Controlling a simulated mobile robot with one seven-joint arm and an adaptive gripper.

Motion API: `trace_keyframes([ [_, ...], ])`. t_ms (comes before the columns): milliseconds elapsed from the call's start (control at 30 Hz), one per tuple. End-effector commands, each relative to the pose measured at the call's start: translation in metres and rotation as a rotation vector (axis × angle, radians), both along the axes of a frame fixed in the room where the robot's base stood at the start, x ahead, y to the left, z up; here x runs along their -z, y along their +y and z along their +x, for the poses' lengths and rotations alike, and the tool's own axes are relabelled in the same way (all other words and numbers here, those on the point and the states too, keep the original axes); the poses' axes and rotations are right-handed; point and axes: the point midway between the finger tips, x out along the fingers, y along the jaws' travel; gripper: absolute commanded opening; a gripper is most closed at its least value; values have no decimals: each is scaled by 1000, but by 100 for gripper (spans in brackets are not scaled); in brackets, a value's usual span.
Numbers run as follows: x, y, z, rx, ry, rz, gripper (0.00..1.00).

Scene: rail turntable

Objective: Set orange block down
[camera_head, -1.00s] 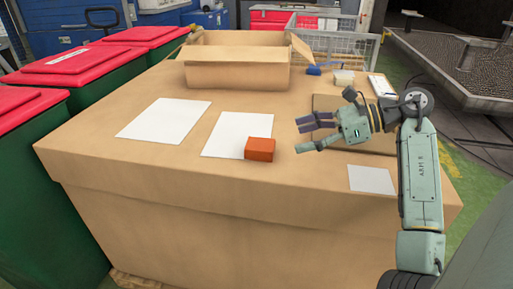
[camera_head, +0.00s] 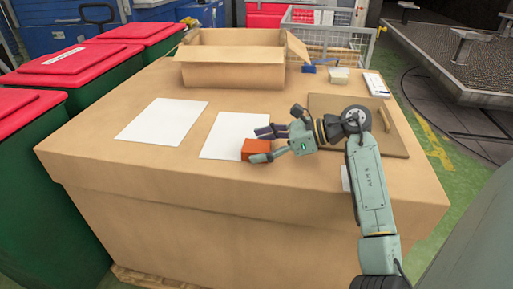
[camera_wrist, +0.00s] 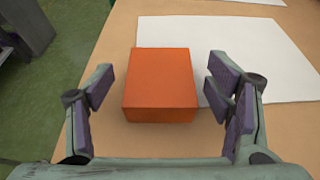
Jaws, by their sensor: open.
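The orange block (camera_head: 255,149) rests on the cardboard-brown table top, at the near right corner of a white sheet (camera_head: 228,136) and partly over it. In the wrist view the orange block (camera_wrist: 160,85) sits between and just ahead of the two fingers. My gripper (camera_head: 262,144) is open, reaching in from the right at block height, with its fingers beside the block's right end. The wrist view shows my gripper (camera_wrist: 160,100) with both fingers apart and a gap on each side of the block. The block's right end is partly hidden by the fingers in the head view.
Another white sheet (camera_head: 161,121) lies to the left. An open cardboard box (camera_head: 232,75) stands at the back. A brown board (camera_head: 395,135), a blue tool (camera_head: 308,69) and a small pale block (camera_head: 340,75) lie at right. Red-lidded green bins (camera_head: 70,67) flank the table's left side.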

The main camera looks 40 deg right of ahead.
Motion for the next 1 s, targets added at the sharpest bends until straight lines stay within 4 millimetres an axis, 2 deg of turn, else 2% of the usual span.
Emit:
trace_keyframes([
  [67, 0, 0, 0, 0, 0, 0, 73],
  [900, 0, 0, 0, 0, 0, 0, 17],
  [1000, 0, 0, 0, 0, 0, 0, 16],
])
